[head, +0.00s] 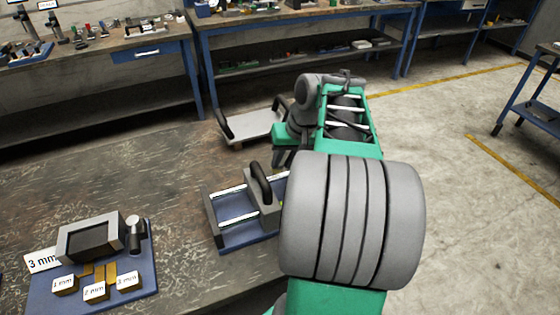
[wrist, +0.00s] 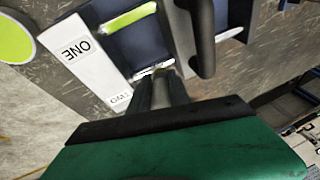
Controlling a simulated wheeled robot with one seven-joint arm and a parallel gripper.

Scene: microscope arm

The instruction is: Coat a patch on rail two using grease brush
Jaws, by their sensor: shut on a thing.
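The slide base (head: 232,240) is a blue plate with two pale rails, lying on the bench. In the wrist view, a white label strip (wrist: 92,68) reads ONE and TWO upside down. Rail one (wrist: 130,18) lies beside the ONE end, and rail two (wrist: 143,78) beside the TWO end. My gripper (wrist: 161,88) is shut, its fingers pointing at rail two close to the TWO label. It holds what seems to be the grease brush (wrist: 160,67); only a small pale tip shows. Whether the tip touches the rail I cannot tell. My arm hides the gripper in the head view.
A carriage with a black handle (head: 260,183) sits on the rails, close right of my fingers in the wrist view. A grey tray (head: 252,127) with black handles stands behind. A blue board (head: 60,300) with labelled blocks lies front left. The bench's left middle is clear.

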